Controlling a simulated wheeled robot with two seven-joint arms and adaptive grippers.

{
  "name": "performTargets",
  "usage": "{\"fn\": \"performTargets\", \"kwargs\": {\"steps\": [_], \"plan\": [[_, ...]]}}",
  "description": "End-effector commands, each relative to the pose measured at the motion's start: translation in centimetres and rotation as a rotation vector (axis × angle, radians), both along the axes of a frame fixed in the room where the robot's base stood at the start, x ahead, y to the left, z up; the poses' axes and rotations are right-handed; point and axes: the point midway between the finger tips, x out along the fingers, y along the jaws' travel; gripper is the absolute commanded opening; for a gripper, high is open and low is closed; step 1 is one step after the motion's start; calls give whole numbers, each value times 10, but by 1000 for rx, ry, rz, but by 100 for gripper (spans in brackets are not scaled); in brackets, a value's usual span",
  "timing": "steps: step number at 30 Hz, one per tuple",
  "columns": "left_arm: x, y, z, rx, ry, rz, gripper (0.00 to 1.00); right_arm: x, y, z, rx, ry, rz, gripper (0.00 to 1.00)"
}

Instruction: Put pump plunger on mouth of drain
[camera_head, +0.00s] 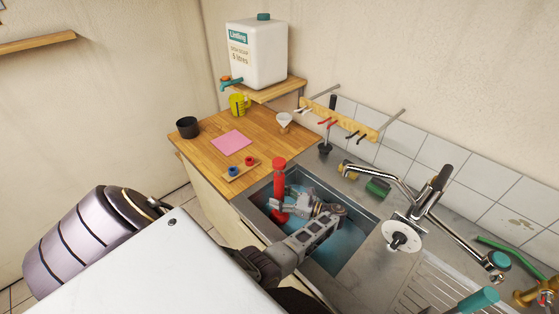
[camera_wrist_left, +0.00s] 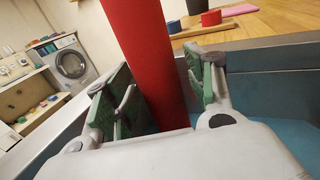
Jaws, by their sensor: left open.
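The pump plunger (camera_head: 279,176) is a tall red cylinder standing roughly upright in the left part of the sink basin (camera_head: 362,262). In the left wrist view the red plunger body (camera_wrist_left: 145,50) rises between the two green-padded fingers, with visible space beside the right finger. The mouth of the drain cannot be made out under the bluish water. My right gripper is not in view.
A wooden counter (camera_head: 200,150) behind the left end holds a pink cloth (camera_head: 231,143), a small block with red and blue pieces (camera_head: 241,170) and a dark cup (camera_head: 187,127). A black plunger-like tool (camera_head: 326,142) stands behind the basin.

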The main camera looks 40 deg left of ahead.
Motion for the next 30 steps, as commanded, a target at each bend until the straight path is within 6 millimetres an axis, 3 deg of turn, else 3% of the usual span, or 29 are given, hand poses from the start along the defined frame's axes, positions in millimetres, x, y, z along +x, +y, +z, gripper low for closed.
{"fn": "performTargets", "kwargs": {"steps": [5,21,30], "plan": [[2,-6,2,-1,-1,-1,55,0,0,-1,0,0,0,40],[20,-63,1,-1,0,0,55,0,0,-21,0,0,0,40],[23,-72,2,0,0,1,55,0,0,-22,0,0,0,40]]}}
